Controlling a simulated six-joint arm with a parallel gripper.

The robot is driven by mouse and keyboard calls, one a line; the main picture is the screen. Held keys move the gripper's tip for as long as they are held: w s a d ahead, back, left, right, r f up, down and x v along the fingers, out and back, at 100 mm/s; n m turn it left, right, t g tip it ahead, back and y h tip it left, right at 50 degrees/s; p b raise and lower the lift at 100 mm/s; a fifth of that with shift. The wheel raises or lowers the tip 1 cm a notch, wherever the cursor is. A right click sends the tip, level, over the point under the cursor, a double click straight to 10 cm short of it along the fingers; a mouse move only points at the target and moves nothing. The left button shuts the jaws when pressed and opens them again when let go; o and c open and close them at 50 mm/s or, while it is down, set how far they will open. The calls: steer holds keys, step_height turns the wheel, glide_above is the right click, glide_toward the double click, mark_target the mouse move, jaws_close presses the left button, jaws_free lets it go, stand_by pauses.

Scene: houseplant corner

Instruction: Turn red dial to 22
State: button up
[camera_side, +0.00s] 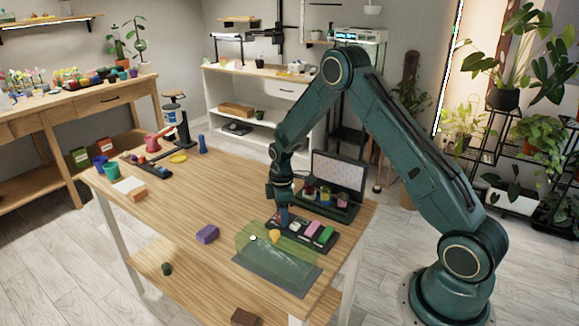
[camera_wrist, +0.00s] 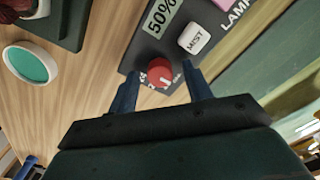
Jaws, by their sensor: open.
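The red dial (camera_wrist: 159,70) sits on a dark control panel (camera_wrist: 150,48). It has a pale pointer mark and white marks around its near side; I cannot read any numbers there. The panel also carries a green "50%" display (camera_wrist: 163,15), a white MIST button (camera_wrist: 194,39) and a pink LAMP button (camera_wrist: 228,3). My gripper (camera_wrist: 162,78) is open, with one blue finger on each side of the dial; I cannot tell whether they touch it. In the side view my gripper (camera_side: 283,216) points down at the panel (camera_side: 303,236), and the dial is not clearly visible.
A translucent green cover (camera_side: 265,252) lies close in front of the panel, with a purple block (camera_side: 207,234) to its left. A dark tray of pots (camera_side: 340,212) with an upright grid board (camera_side: 340,174) stands behind. The table's middle left (camera_side: 170,205) is clear.

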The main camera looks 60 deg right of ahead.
steer(key=c, duration=1)
steer(key=shift+m, duration=0.5)
steer(key=m, duration=0.2)
steer(key=shift+m, duration=0.4)
steer(key=m, duration=0.4)
steer(key=shift+m, duration=0.3)
steer(key=m, duration=0.3)
steer(key=shift+m, duration=2.2)
